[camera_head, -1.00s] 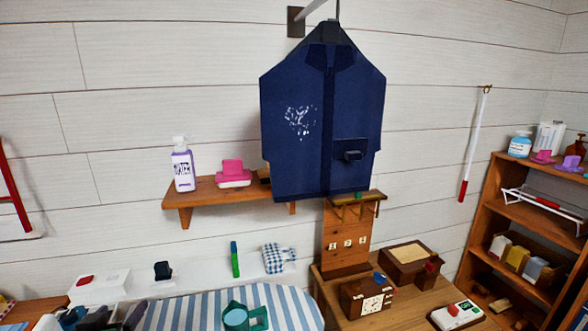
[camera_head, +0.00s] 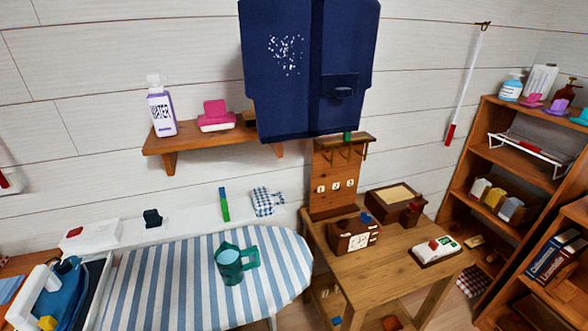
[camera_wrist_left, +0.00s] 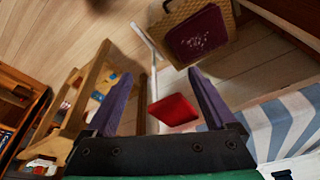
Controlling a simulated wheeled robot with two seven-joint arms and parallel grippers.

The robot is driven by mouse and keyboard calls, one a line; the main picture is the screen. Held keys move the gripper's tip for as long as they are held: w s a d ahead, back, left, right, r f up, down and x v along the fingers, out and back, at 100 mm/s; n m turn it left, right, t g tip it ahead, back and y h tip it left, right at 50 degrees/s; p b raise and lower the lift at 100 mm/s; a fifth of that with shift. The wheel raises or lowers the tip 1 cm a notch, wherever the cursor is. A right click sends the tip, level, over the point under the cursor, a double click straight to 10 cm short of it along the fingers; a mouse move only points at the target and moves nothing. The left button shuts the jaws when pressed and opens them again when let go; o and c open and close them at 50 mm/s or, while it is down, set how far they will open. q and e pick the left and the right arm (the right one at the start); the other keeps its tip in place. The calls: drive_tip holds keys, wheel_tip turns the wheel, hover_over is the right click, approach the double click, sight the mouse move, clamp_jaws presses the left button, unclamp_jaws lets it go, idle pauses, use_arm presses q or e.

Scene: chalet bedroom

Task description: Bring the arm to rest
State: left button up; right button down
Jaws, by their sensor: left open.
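My left gripper (camera_wrist_left: 160,76) shows in the left wrist view. Its two purple fingers are wide apart with nothing held between them. Beyond them, lower down, a red flat head (camera_wrist_left: 173,110) on a white pole lies over the wooden floor. The left gripper cannot be made out in the head view. My right gripper is in neither view.
A striped ironing board (camera_head: 170,285) carries a green pitcher (camera_head: 230,265). A wooden table (camera_head: 385,265) stands to its right, a shelf unit (camera_head: 470,190) farther right. A basket (camera_wrist_left: 200,30) is on the floor.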

use_arm(q)
drive_tip(key=s+f+g+b, duration=0.1)
drive_tip(key=s+f+b, duration=0.15)
drive_tip(key=f, duration=0.95)
drive_tip(key=s+f+b, duration=0.2)
drive_tip(key=s+f, duration=0.1)
drive_tip(key=f, duration=1)
drive_tip(key=s+a+f+g+b, duration=0.1)
drive_tip(key=s+a+f+b, duration=0.2)
drive_tip(key=s+f, duration=1.1)
drive_tip(key=shift+s+a, duration=0.15)
drive_tip(key=shift+s, duration=0.1)
